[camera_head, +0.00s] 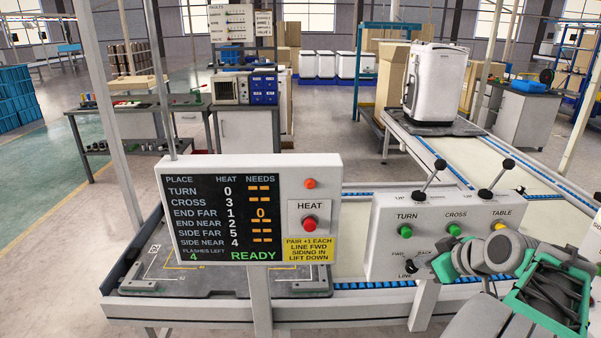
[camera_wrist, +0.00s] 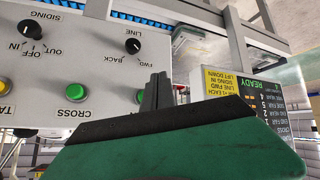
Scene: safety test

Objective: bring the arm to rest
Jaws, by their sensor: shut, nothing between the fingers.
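My gripper (camera_wrist: 158,92) shows in the wrist view with its dark fingers together and nothing between them. It is in front of the grey control box, below the LINE knob (camera_wrist: 133,46) in the picture. I cannot tell whether the fingertips touch the box. In the head view my grey and green arm covers the lower right of the control box (camera_head: 385,240). The fingertips cannot be made out there.
The box has a green TURN button (camera_head: 408,232), a green CROSS button (camera_head: 455,230), a yellow TABLE button (camera_head: 499,227) and levers. The sign board (camera_head: 250,160) reads READY, with a red HEAT button (camera_head: 309,224). A white machine (camera_head: 432,80) stands on the conveyor behind.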

